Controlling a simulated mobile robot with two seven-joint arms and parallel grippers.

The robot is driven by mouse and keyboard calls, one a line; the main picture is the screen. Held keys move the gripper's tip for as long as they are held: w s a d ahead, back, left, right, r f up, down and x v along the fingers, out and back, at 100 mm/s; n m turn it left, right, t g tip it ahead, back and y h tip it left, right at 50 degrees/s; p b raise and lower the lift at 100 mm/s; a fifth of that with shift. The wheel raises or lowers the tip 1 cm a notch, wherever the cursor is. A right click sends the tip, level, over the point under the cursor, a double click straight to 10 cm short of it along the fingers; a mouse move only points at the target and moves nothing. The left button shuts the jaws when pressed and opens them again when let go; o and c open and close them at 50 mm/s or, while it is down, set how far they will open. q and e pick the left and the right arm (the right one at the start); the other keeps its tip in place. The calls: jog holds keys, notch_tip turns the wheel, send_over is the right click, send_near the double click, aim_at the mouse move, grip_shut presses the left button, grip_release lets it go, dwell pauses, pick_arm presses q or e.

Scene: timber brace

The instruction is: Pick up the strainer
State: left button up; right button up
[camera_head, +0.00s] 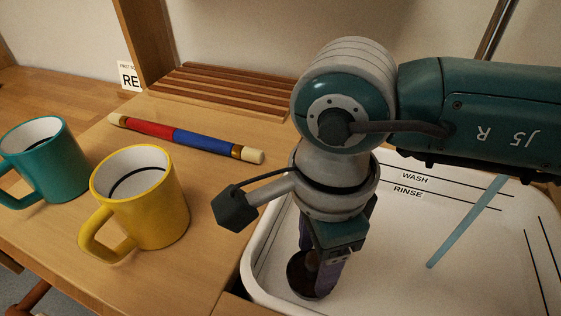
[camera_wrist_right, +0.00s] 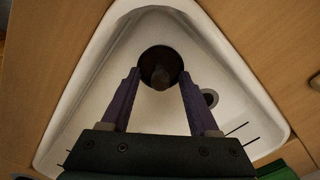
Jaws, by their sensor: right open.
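The strainer, a dark round disc with a knob in its middle, lies in the white basin and shows in the right wrist view (camera_wrist_right: 160,55) and in the head view (camera_head: 297,277). My right gripper (camera_wrist_right: 159,76) is open, its two purple fingers on either side of the strainer's knob in the right wrist view. In the head view the right gripper (camera_head: 318,272) points down into the basin and partly hides the strainer. I cannot tell whether the fingers touch it. My left gripper is not in view.
The white basin (camera_head: 375,285) has walls around the gripper, "WASH" and "RINSE" labels, and a light-blue strip (camera_head: 466,222). A small drain hole (camera_wrist_right: 210,97) is beside the strainer. A yellow mug (camera_head: 150,205), teal mug (camera_head: 55,165), red-and-blue rod (camera_head: 185,138) and slatted rack (camera_head: 225,90) stand left.

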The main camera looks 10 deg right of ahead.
jog(key=shift+f, duration=0.15)
grip_shut()
dwell(0.4)
